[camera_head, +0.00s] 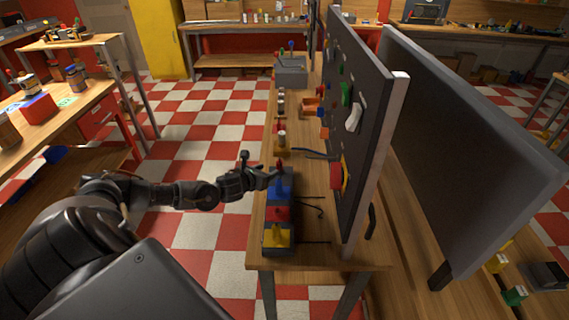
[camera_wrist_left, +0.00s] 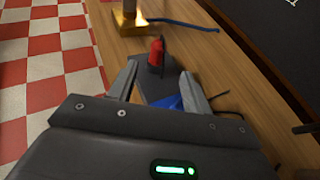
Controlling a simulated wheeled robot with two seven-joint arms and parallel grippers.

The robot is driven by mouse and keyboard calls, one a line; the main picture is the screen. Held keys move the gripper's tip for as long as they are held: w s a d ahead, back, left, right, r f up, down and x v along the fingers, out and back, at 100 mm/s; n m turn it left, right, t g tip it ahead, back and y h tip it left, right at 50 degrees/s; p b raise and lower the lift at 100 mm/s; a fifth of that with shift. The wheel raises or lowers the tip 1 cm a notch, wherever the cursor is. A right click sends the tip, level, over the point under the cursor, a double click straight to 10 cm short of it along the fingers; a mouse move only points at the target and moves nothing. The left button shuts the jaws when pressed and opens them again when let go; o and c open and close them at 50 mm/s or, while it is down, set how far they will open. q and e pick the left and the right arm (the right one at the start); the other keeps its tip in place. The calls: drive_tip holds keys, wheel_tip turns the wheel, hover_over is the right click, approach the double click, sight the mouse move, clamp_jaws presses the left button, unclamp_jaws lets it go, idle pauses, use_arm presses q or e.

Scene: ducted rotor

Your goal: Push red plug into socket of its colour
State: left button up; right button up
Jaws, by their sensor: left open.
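My left gripper (camera_head: 268,177) is open, over the far end of a dark block on the narrow wooden bench. In the left wrist view its two fingers (camera_wrist_left: 159,71) are spread, with the red plug (camera_wrist_left: 155,54) just ahead of and between the tips. The red plug (camera_head: 280,163) stands roughly upright at the block's far end; I cannot tell whether a finger touches it. The block carries a blue socket (camera_head: 281,187), a red socket (camera_head: 276,213) and a yellow socket (camera_head: 276,237), running toward me. The blue one (camera_wrist_left: 168,102) shows partly between the fingers. My right gripper is out of view.
An upright dark panel (camera_head: 364,130) with coloured fittings stands along the bench's right side. Dark cables (camera_head: 316,155) lie between block and panel. A yellow-based part (camera_wrist_left: 132,22) stands beyond the plug. Checkered floor (camera_head: 205,135) is open on the left.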

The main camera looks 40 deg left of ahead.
sight(279, 162)
use_arm(q)
drive_tip(key=x, duration=0.2)
drive_tip(key=p+x, duration=0.1)
drive_tip(key=x, duration=0.1)
drive_tip(key=shift+a+f, duration=0.1)
drive_tip(key=shift+a, duration=0.25)
drive_tip(key=shift+w+f, duration=0.15)
drive_tip(key=shift+w, duration=0.4)
drive_tip(key=x, duration=0.2)
drive_tip(key=r+p+x, duration=0.1)
drive_tip(key=x, duration=0.1)
drive_tip(key=shift+w+d, duration=0.15)
drive_tip(key=shift+w, duration=0.05)
drive_tip(key=shift+w+f, duration=0.25)
drive_tip(key=shift+w, duration=0.15)
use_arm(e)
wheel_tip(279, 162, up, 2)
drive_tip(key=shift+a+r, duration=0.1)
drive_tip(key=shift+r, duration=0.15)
